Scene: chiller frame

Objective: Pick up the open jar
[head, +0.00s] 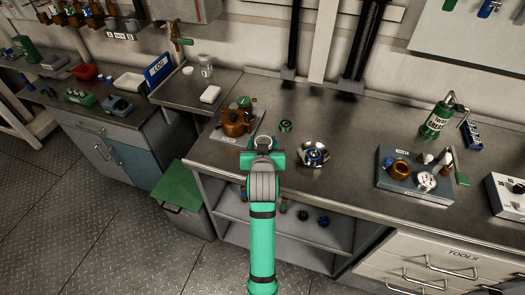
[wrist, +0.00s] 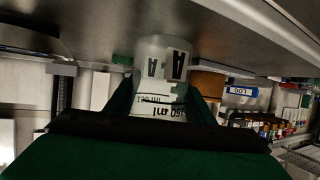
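In the head view my gripper (head: 263,150) is over the front left part of the metal counter. A pale ring, the rim of a clear jar (head: 263,142), shows just past it. In the wrist view, which looks upside down, the translucent jar (wrist: 160,75) stands between my fingers, with a large "A" and black volume print on it. Both fingertips of my gripper (wrist: 160,98) lie against its sides with no visible gap. My arm hides most of the jar in the head view. I cannot tell whether its base touches the counter.
A copper pot (head: 236,122) stands close left of my gripper. Another clear jar (head: 205,68) stands on the back left counter. A grey fixture block (head: 395,185) sits further right.

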